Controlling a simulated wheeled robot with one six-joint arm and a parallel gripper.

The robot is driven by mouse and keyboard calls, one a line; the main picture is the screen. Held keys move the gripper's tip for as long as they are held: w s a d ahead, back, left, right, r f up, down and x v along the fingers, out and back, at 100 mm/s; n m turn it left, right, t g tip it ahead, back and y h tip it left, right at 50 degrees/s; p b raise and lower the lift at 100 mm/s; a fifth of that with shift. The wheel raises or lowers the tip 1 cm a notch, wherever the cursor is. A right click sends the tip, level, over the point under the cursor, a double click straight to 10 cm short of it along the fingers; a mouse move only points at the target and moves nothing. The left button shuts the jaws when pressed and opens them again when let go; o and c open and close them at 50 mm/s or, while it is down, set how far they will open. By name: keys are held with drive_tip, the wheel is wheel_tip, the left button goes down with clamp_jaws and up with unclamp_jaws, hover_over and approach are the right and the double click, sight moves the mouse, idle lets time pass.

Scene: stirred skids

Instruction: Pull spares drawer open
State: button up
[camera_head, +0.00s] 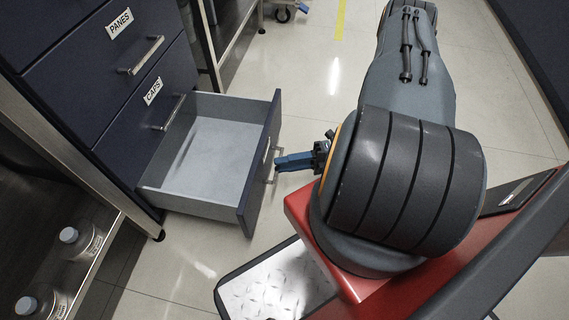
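The bottom drawer (210,148) of the dark blue cabinet stands far out, and its light grey inside is empty. Its front is seen nearly edge-on, and the label on it cannot be read. The drawer's bar handle (279,150) is on the outer side of that front. My gripper (277,163) has blue fingers and comes from the right, with its fingertips at the handle. The fingers overlap in this view, so whether they are closed around the bar cannot be told.
The PANES drawer (95,55) and the CAPS drawer (150,100) above are closed. A steel shelf (100,250) at lower left holds white-capped bottles (80,242). Tiled floor is clear beyond the open drawer.

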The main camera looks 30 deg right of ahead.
drive_tip(key=p+v, duration=0.1)
drive_tip(key=v, duration=0.6)
drive_tip(key=shift+s+d+p, duration=0.15)
drive_tip(key=shift+d+p, duration=0.2)
drive_tip(key=shift+p, duration=0.05)
drive_tip(key=shift+r, duration=0.1)
